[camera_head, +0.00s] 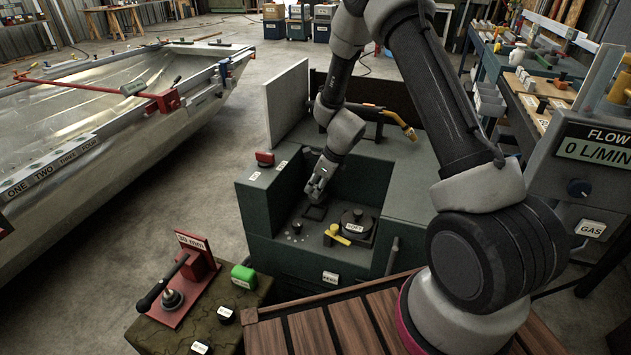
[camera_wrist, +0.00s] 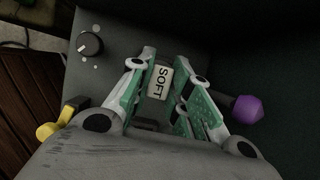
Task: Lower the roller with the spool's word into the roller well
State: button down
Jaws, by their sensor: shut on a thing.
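My gripper (camera_head: 316,193) is down inside the open bay of the green welding machine (camera_head: 292,170). In the wrist view my gripper (camera_wrist: 162,100) is shut on a small dark roller (camera_wrist: 160,82) with a white label reading SOFT. In the head view a dark patch (camera_head: 315,212) lies just under the fingertips; I cannot tell whether it is the roller or the roller well. The black round spool (camera_head: 357,222) stands right of my gripper, and its label also appears to read SOFT. The roller well is not clearly visible behind the fingers.
A yellow lever (camera_head: 336,236) stands in front of the spool, and it also shows in the wrist view (camera_wrist: 60,118). A black dial (camera_wrist: 90,43) and a purple knob (camera_wrist: 246,110) flank the fingers. The bay's walls rise close around my gripper. A torch (camera_head: 397,120) lies on the machine's top.

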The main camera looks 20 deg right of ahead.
aim_at(316, 201)
jog(key=shift+f, duration=2.55)
jog(key=shift+f, duration=0.55)
jog(key=c, duration=0.8)
grip_release()
jog(key=shift+o, duration=0.2)
jog(key=shift+r, duration=4.45)
